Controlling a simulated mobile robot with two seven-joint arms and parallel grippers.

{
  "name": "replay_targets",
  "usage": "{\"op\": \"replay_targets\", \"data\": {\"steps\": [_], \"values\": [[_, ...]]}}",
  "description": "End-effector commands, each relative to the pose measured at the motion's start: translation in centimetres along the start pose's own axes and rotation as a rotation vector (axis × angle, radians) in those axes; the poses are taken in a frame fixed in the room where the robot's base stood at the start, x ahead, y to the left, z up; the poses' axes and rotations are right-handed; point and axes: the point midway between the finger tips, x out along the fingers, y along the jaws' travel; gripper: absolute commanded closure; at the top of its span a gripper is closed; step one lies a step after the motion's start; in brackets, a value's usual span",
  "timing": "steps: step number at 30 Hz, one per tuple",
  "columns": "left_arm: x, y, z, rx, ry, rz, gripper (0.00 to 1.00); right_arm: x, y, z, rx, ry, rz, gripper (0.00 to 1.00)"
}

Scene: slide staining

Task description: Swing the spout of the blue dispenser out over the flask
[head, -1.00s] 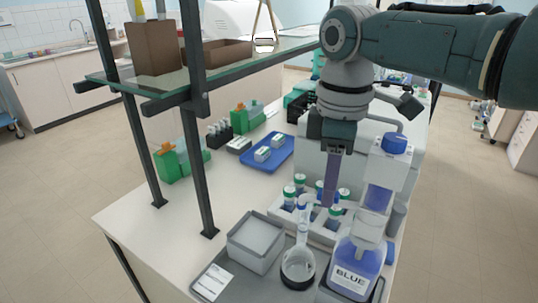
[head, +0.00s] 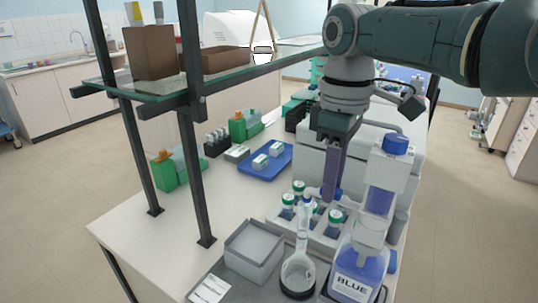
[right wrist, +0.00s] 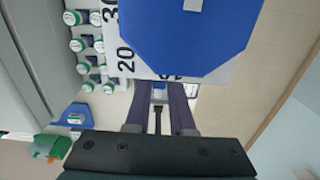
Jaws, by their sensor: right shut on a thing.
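The blue dispenser is a bottle labelled BLUE (head: 352,287) with a clear pump column and a blue cap (head: 396,144). In the right wrist view its octagonal cap (right wrist: 190,38) fills the top, beside a scale with numbers. A thin spout (head: 347,203) reaches left from the column. My right gripper (head: 331,192) points down and is shut on the spout, left of the column; the fingers (right wrist: 158,105) hide part of it. The round flask (head: 298,274) with a long upright neck stands left of the bottle, nearer the camera than the fingers. My left gripper is out of view.
A rack (head: 318,238) with several green-and-white-capped bottles stands behind the flask. A grey open box (head: 253,262) is left of the flask. A blue tray (head: 285,166) lies farther back. A glass shelf (head: 240,75) on dark posts rises at the left.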

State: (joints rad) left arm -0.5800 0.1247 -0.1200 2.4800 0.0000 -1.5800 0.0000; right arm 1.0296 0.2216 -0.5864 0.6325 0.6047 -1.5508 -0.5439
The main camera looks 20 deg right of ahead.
Motion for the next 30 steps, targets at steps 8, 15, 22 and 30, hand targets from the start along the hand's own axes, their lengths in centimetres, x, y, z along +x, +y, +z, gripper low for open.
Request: {"op": "replay_targets", "data": {"steps": [8,15,22,30], "values": [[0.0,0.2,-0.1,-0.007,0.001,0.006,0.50,0.0,0.0,0.0,0.000,0.001,0.000,0.56],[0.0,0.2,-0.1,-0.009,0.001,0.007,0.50,0.0,0.0,0.0,-0.001,0.000,0.000,0.47],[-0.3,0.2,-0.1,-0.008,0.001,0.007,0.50,-1.5,0.0,-0.1,-0.002,0.004,0.001,0.47],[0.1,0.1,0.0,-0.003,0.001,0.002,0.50,-6.7,0.1,-0.1,-0.002,0.006,0.003,0.47]]}}
